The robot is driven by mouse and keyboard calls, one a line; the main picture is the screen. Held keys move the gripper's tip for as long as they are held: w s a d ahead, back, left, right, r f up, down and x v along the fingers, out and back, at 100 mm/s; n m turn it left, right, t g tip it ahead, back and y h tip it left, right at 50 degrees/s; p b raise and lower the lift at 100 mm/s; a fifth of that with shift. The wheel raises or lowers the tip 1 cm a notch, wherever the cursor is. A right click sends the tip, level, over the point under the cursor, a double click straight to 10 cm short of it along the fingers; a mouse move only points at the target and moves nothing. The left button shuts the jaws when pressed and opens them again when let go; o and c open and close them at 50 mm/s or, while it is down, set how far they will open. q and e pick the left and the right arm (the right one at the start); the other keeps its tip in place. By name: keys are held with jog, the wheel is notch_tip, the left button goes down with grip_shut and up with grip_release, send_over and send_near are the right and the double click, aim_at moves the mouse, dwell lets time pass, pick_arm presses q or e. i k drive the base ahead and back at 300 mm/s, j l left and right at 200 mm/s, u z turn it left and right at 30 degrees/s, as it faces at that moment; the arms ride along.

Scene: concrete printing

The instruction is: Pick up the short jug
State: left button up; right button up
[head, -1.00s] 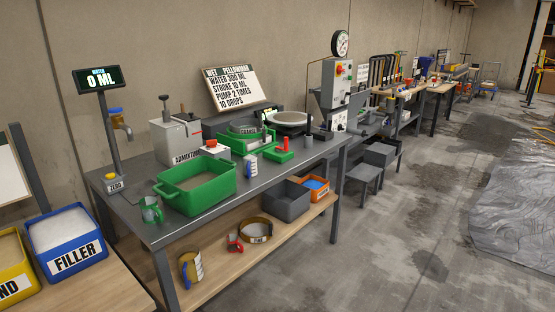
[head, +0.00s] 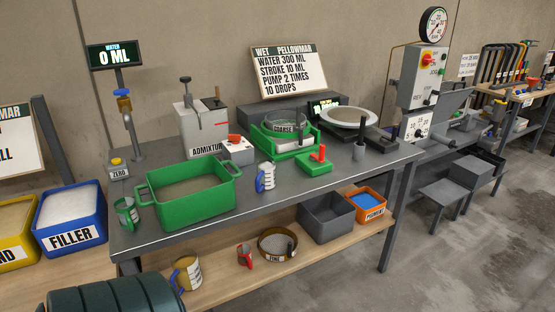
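Several handled vessels are in the head view, and I cannot tell for sure which is the short jug. A white jug with a blue handle and dark markings (head: 265,177) stands upright on the grey bench, right of the green tub. A small green jug (head: 126,213) stands at the bench's left front corner. On the wooden lower shelf are a tan, marked jug with a blue handle (head: 187,274) and a small red scoop-like cup (head: 244,256). Neither of my grippers is in view.
The bench (head: 330,184) also holds a green tub (head: 187,203), an admixture box (head: 203,132), a green sieve stand (head: 285,135) and a tap (head: 124,104). The shelf holds a grey bin (head: 327,218) and an orange pigment bin (head: 369,207). Grey floor at right is open.

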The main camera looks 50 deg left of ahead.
aim_at(265, 180)
jog(key=i+l+u, duration=0.1)
jog(key=i+u, duration=0.2)
jog(key=i, duration=1.2)
jog(key=i+u, duration=0.1)
jog(key=i, duration=1.8)
jog(key=u, duration=3.95)
